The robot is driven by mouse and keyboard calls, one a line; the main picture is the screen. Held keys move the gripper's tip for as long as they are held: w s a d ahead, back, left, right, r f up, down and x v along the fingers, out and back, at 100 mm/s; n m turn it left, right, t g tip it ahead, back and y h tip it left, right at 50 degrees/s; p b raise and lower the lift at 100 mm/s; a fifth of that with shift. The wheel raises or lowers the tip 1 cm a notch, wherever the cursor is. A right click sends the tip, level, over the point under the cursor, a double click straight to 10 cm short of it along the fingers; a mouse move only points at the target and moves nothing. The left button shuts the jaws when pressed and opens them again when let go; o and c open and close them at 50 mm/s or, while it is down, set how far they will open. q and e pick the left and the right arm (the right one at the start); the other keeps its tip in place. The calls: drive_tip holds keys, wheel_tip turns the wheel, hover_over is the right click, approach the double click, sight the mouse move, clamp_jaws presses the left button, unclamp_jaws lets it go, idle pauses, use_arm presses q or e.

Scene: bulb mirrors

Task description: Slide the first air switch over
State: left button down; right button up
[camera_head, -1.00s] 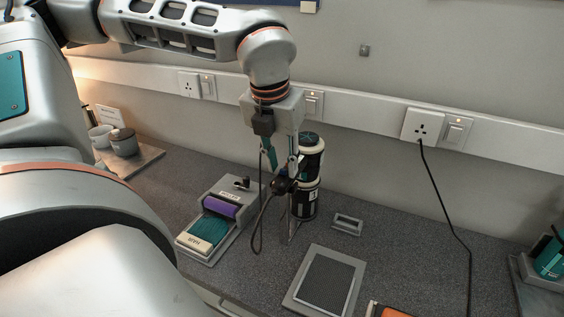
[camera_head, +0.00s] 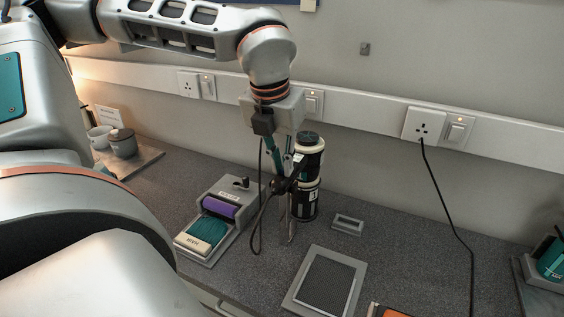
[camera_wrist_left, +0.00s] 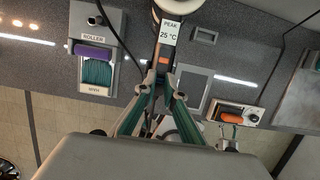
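My left gripper (camera_head: 281,165) points down over the counter, in front of the black canister (camera_head: 304,200). In the left wrist view its teal fingers (camera_wrist_left: 162,84) converge on both sides of a slim dark device. The device has an orange part (camera_wrist_left: 163,61) between the fingertips and a white label (camera_wrist_left: 169,32) reading "PEAK 25 °C". The label also shows in the head view (camera_head: 298,158). Which part is the first air switch, I cannot tell.
The roller box (camera_head: 220,209), with purple and teal bands, stands left of the gripper. A dark meshed plate (camera_head: 325,281) lies in front and a small grey tray (camera_head: 347,223) to the right. A black cable (camera_head: 262,205) hangs beside the fingers.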

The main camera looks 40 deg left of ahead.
use_arm(q)
drive_tip(key=shift+s+d+b, duration=0.3)
drive_tip(key=shift+s+d, duration=0.05)
drive_tip(key=shift+s, duration=0.55)
idle(1.2)
drive_tip(key=c, duration=2.2)
unclamp_jaws()
drive_tip(key=shift+r, duration=0.1)
drive_tip(key=p+v, duration=0.2)
drive_tip(key=v, duration=0.3)
drive_tip(key=shift+s+r, duration=0.2)
drive_tip(key=shift+r, duration=0.15)
drive_tip(key=shift+r, duration=0.1)
drive_tip(key=v, duration=1.2)
